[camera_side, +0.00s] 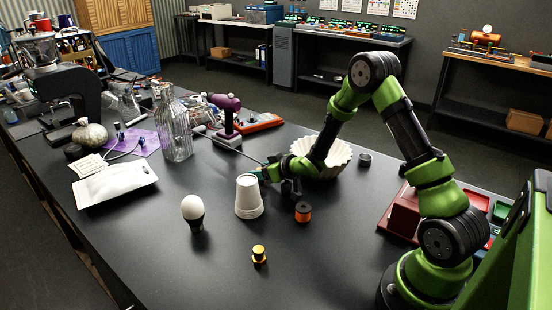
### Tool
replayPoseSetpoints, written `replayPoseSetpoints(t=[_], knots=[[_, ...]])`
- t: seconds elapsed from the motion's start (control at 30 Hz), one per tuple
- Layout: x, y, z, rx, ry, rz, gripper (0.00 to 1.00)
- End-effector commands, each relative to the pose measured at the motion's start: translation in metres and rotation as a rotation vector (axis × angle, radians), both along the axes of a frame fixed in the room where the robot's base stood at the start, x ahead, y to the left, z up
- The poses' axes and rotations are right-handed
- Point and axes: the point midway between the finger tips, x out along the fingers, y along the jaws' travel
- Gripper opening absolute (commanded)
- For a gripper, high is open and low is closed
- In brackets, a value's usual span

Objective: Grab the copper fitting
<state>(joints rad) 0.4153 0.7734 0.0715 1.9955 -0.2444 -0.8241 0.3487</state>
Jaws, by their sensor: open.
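My gripper (264,174) is open, low over the black table, just behind and right of the upturned white cup (249,197). The cup hides part of the gripper's tip area, and I see nothing held. I cannot tell for certain which thing is the copper fitting. A small gold-yellow piece with a dark middle (259,254) stands alone at the front of the table, well in front of my gripper. A copper-orange spool-like piece with dark ends (303,212) stands right of the cup, in front of my wrist. Neither touches the gripper.
A white egg-shaped bulb on a dark base (193,211) stands left of the cup. A fluted white bowl (322,157) sits behind my forearm. A glass carafe (173,124) and purple tool (227,115) stand behind left. Red trays (404,214) lie right. The front table is mostly clear.

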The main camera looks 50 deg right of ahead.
Motion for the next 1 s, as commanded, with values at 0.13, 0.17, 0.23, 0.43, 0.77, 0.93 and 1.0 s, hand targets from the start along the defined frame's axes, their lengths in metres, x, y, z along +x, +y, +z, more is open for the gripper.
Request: replayPoseSetpoints(t=[0.13,0.17,0.23,0.43,0.77,0.93,1.0], knots=[[0.0076,0.0001,-0.0046,0.001,0.001,0.000,0.56],[0.0079,0.0001,-0.0045,0.001,0.001,0.000,0.56],[0.0078,0.0000,-0.0043,0.000,0.001,-0.001,0.56],[0.0075,0.0000,-0.0042,0.001,0.001,0.000,0.39],[0.0075,0.0000,-0.0038,0.000,0.000,0.000,0.00],[0.0077,0.0000,-0.0022,0.000,-0.001,0.000,0.00],[0.0078,-0.0002,0.0029,0.000,-0.002,0.000,0.00]])
